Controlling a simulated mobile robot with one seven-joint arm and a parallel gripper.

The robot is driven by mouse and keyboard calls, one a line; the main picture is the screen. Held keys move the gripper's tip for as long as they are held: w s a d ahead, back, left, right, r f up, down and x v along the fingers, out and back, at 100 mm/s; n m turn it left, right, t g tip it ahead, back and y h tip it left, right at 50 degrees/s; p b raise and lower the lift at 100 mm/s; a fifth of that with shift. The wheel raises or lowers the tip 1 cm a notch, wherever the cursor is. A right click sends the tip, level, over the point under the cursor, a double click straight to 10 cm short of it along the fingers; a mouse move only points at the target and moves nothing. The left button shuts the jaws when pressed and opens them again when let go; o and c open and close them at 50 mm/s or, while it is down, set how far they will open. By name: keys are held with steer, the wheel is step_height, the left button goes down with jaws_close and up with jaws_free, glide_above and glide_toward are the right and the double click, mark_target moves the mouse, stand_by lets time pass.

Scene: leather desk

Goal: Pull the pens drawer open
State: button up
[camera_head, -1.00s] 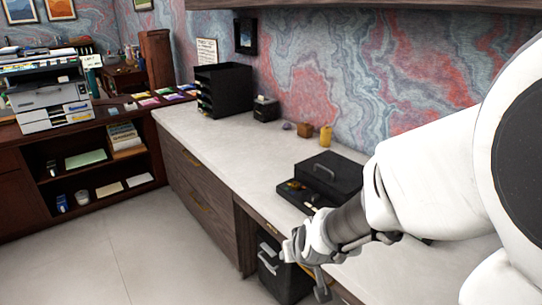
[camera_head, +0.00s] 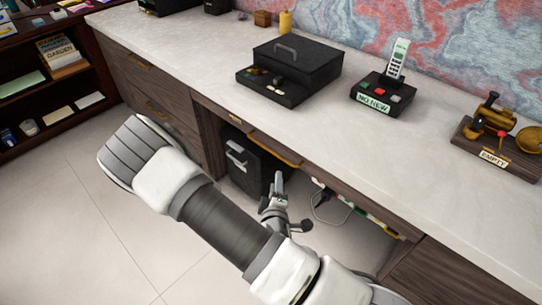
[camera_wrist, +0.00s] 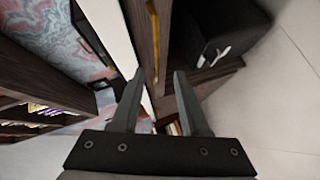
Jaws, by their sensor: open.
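A shallow wooden drawer (camera_head: 316,173) with a long brass handle (camera_head: 274,149) sits under the white desktop and looks closed. A small label plate (camera_head: 235,118) is at its left, too small to read, so I cannot confirm that it says pens. My gripper (camera_head: 277,184) is in front of the desk, just below the handle in the head view, and appears apart from it. In the wrist view my gripper (camera_wrist: 155,78) has its two fingers spread with nothing held between them. The white desk edge (camera_wrist: 135,45) and dark wood front lie beyond the fingers.
A black box with a handle (camera_head: 252,165) stands under the desk. On top are a black case (camera_head: 300,58), a phone stand (camera_head: 383,95) and a brass item on a wooden base (camera_head: 495,140). Brass-handled drawers (camera_head: 135,85) are at left. The floor in front is clear.

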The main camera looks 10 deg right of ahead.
steer(key=n+t+y, duration=0.1)
steer(key=n+t, duration=0.1)
steer(key=n, duration=0.1)
steer(key=b, duration=0.3)
glide_toward(271, 150)
steer(key=w, duration=0.3)
steer(key=w+d+f, duration=0.1)
steer(key=w, duration=0.6)
steer(key=shift+d+f, duration=0.3)
jaws_close()
stand_by(0.7)
